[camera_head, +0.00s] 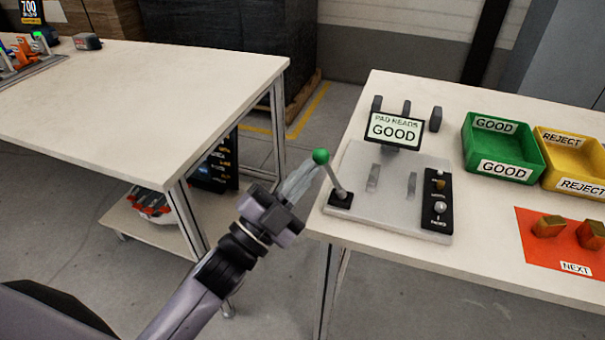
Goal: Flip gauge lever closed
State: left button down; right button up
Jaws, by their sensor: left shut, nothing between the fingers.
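The gauge lever (337,183) is a grey rod with a green ball knob (321,156). It rises from a black base at the front left corner of the pale gauge plate (385,216) and leans to the left. My left gripper (309,170) is shut and empty, with its fingertips close to the left of the knob and rod. I cannot tell whether they touch. The gauge screen (394,129) reads "PAD READS GOOD". My right gripper is not in view.
A green GOOD bin (501,148) and a yellow REJECT bin (572,160) stand at the right. Orange-brown parts (548,226) sit on a red NEXT mat (536,253). A black switch panel (438,201) is on the plate's right. Another table (150,90) stands at the left, across a floor gap.

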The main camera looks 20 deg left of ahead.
pick_arm(q)
jog(key=shift+r, duration=0.1)
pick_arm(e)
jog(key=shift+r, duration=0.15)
pick_arm(q)
jog(key=shift+d+r+m+g+h+p, duration=0.35)
jog(key=shift+r+m+g+p, duration=0.3)
jog(key=shift+m+p, duration=0.85)
jog(key=d+m+g+p, duration=0.1)
jog(key=d+m+p, duration=0.1)
jog(key=p, duration=0.2)
jog(key=d+r+m+g+p, duration=0.1)
jog(key=d+m+g+p, duration=0.1)
jog(key=d+p, duration=0.1)
jog(key=shift+s+d+p, duration=0.1)
jog(key=shift+p, duration=0.4)
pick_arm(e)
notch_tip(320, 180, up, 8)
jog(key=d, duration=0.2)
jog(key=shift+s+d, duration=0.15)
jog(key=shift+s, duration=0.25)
